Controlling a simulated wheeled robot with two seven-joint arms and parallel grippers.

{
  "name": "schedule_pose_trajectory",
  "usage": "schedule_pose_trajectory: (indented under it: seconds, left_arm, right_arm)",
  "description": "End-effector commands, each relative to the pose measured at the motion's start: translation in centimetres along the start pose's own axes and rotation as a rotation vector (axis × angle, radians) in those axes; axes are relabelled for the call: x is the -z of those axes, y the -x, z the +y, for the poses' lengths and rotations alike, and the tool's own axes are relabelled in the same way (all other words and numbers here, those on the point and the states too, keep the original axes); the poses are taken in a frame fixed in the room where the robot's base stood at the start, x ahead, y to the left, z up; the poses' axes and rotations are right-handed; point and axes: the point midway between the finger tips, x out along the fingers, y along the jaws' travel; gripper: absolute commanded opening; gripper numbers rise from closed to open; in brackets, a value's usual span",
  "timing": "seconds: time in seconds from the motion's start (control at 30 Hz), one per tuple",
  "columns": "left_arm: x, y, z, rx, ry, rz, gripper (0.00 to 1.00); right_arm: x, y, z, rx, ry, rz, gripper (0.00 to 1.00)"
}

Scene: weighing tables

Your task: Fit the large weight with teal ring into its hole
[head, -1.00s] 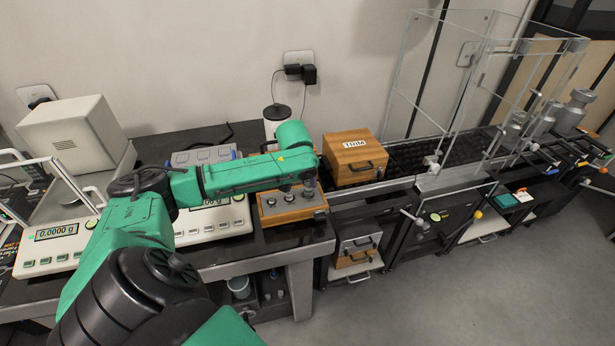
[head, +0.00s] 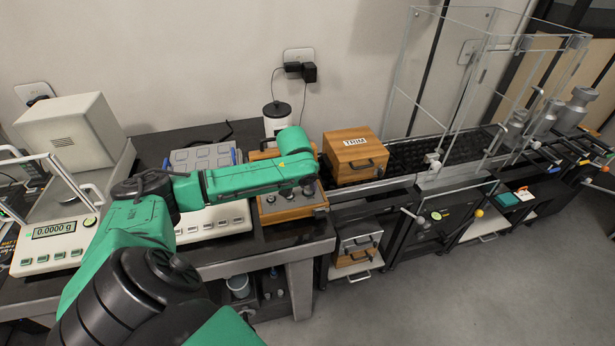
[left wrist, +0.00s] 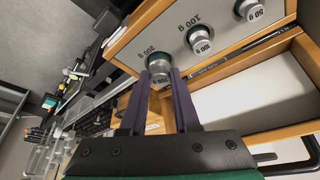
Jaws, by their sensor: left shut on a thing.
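The large weight (left wrist: 159,66) is a grey metal cylinder marked 200 g. In the left wrist view it sits between the two dark purple fingers of my left gripper (left wrist: 160,76), which is shut on it. It is at the 200 g label of the wooden weight block (left wrist: 226,58). My right gripper is out of view.
Smaller weights marked 100 g (left wrist: 200,40) and 50 g (left wrist: 250,9) stand upright in the block. A wooden TRIM box (head: 356,156) is close on the right. The table's front edge is near the block.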

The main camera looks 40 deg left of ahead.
Motion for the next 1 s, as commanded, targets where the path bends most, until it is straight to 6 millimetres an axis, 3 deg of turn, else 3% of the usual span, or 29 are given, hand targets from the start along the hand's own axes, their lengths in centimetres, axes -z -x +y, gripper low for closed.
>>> schedule_pose_trajectory:
  seconds: [0.3,0.33,0.4,0.77,0.87,1.0]
  left_arm:
    - [-0.1,-0.2,0.0,0.000,0.000,0.001,0.00]
    - [-0.1,-0.2,0.0,0.000,0.000,0.001,0.41]
    - [-0.1,-0.2,0.0,0.000,0.000,0.001,0.65]
    - [-0.1,0.1,-0.1,0.000,0.000,0.000,0.65]
    - [0.0,1.3,-0.1,0.001,-0.001,0.002,0.65]
    - [0.0,4.7,-0.1,0.002,-0.003,0.005,0.65]
  right_arm:
    - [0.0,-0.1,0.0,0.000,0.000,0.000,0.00]
    - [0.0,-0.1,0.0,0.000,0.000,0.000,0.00]
    - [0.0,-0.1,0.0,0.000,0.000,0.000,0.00]
    - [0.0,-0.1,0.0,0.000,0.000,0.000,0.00]
    - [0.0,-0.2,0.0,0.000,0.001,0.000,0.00]
    - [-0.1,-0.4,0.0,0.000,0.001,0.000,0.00]
